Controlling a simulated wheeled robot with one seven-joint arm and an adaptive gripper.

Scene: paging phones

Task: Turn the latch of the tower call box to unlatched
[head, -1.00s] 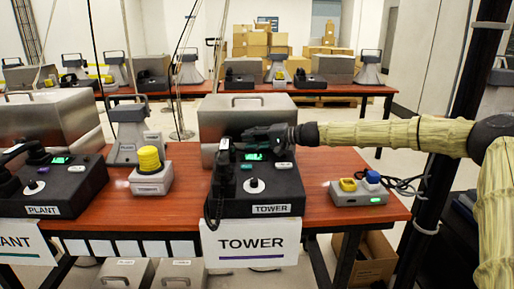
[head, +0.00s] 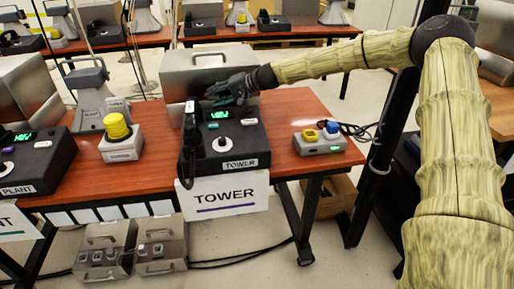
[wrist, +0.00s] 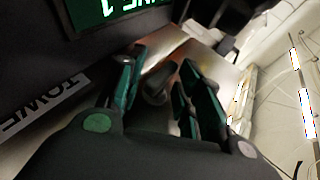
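The black TOWER phone unit (head: 240,150), with a green display and a round knob, stands on the red-brown table. A large metal box (head: 200,70) with a top handle stands right behind it. My gripper (head: 228,92) is above the unit's back edge, in front of the metal box. In the wrist view my gripper (wrist: 158,92) is open, its teal finger pads apart. A grey lever-like piece (wrist: 155,86), perhaps the latch, shows between the fingers against a metal surface; contact cannot be told. In the head view my gripper hides this spot.
A yellow-topped button box (head: 121,145) stands left of the unit, and a small grey box with yellow and blue buttons (head: 321,140) right. The PLANT unit (head: 35,160) is farther left. A black post (head: 385,140) stands beyond the table's right end. Metal boxes (head: 105,245) sit below.

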